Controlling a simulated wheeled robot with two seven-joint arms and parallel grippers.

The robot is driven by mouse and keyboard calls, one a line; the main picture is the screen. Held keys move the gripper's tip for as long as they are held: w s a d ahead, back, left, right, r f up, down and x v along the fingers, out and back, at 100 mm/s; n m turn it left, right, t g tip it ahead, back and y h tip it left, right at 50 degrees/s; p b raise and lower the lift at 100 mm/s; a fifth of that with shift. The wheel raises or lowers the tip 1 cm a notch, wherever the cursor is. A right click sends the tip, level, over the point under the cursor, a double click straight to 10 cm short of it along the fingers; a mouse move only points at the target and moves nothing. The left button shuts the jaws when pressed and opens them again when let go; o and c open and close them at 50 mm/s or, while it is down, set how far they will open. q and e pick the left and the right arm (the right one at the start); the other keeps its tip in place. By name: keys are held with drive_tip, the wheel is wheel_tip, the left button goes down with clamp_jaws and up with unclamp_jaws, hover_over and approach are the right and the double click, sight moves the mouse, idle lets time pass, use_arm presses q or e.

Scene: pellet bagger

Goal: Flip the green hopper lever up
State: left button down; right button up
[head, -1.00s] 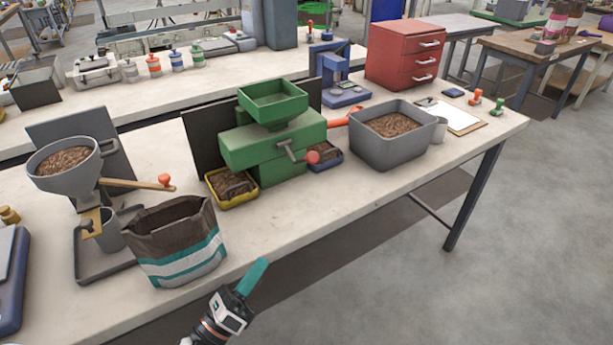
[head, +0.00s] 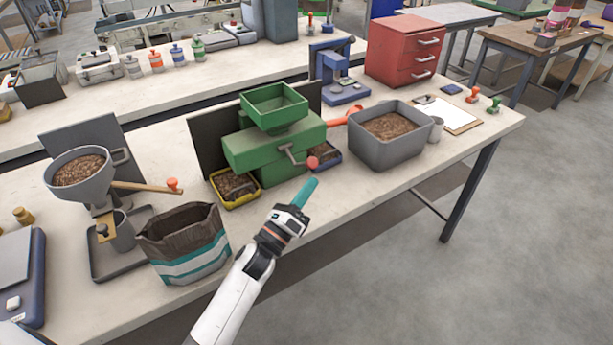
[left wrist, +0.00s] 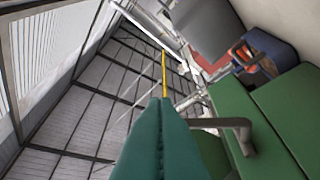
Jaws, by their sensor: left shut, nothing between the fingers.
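The green hopper machine (head: 270,150) stands on the bench, with a square open hopper on top. Its grey lever (head: 291,155) sticks out from the front and slopes right and slightly down to a red knob (head: 313,162). My left gripper (head: 313,182) is shut and empty, its teal fingertips just in front of and below the knob, apparently without touching. In the left wrist view the shut fingers (left wrist: 160,105) point ahead, and a grey bar, likely the lever (left wrist: 225,123), lies to their right beside the green housing (left wrist: 285,110). My right gripper is not in view.
A yellow tray (head: 240,203) and a blue tray of pellets sit at the machine's base. A grey pellet bin (head: 385,152) stands close on the right. An open bag (head: 185,245) and a grey funnel (head: 80,180) stand left. The bench front edge is clear.

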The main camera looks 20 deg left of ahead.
use_arm(q)
drive_tip(key=shift+w+a+r, duration=0.25)
drive_tip(key=shift+w+r, duration=0.15)
drive_tip(key=shift+r, duration=0.1)
drive_tip(key=w+a+r+n+y+p, duration=0.1)
drive_tip(key=r+n+p, duration=0.2)
drive_tip(key=r+p, duration=0.2)
drive_tip(key=w+a+r+n+g+y+p, duration=0.1)
drive_tip(key=a+r+n+y+p, duration=0.1)
drive_tip(key=r+p, duration=0.2)
drive_tip(key=shift+w+a+r+n+p, duration=0.25)
drive_tip(key=shift+w+r+n+p, duration=0.15)
drive_tip(key=shift+p, duration=0.3)
drive_tip(key=shift+f, duration=0.1)
